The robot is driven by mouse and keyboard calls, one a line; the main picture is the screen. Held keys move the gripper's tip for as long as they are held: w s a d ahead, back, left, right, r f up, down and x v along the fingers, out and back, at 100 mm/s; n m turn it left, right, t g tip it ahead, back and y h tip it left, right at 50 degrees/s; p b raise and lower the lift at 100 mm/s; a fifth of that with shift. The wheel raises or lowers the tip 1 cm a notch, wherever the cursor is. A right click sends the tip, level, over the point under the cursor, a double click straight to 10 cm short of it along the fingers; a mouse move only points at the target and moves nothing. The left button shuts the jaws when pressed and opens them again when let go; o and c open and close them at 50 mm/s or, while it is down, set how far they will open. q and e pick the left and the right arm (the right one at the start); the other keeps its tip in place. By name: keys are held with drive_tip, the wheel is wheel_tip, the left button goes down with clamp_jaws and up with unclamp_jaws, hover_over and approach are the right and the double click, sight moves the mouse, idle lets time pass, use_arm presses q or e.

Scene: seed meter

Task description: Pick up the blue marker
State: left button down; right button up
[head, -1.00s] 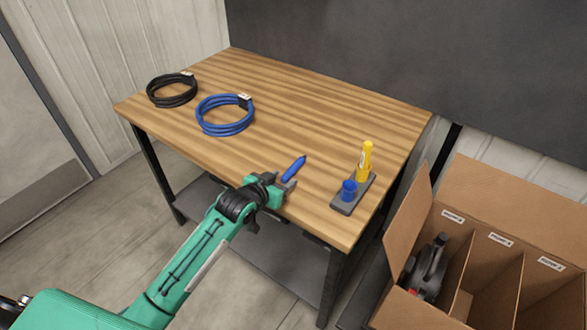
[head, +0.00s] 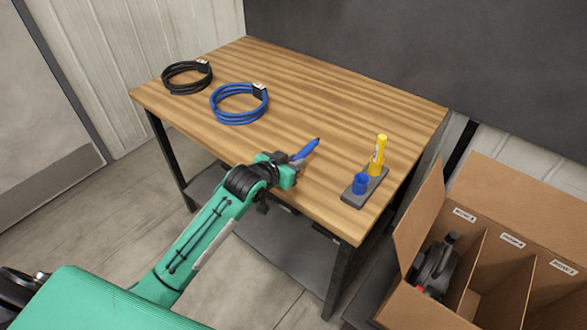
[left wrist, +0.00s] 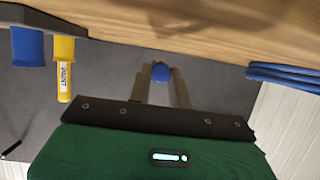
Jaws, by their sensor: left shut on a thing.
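The blue marker (head: 307,148) is between the fingers of my left gripper (head: 293,162), near the front edge of the wooden table. It points up and to the right in the head view. In the left wrist view, the marker (left wrist: 160,72) shows end-on as a round blue tip between the two fingers of the gripper (left wrist: 160,82). The left gripper is shut on it. The fingers hide the marker's near end. I cannot tell if its far end is clear of the table. My right gripper is in neither view.
On the table (head: 300,95), a grey holder (head: 352,199) carries a yellow marker (head: 379,155) and a blue cup-like piece (head: 360,184). A blue cable coil (head: 238,120) and a black one (head: 187,92) lie left. A divided cardboard box (head: 520,185) stands right.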

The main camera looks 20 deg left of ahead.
use_arm(q)
wheel_tip(320, 180, up, 16)
idle(0.6)
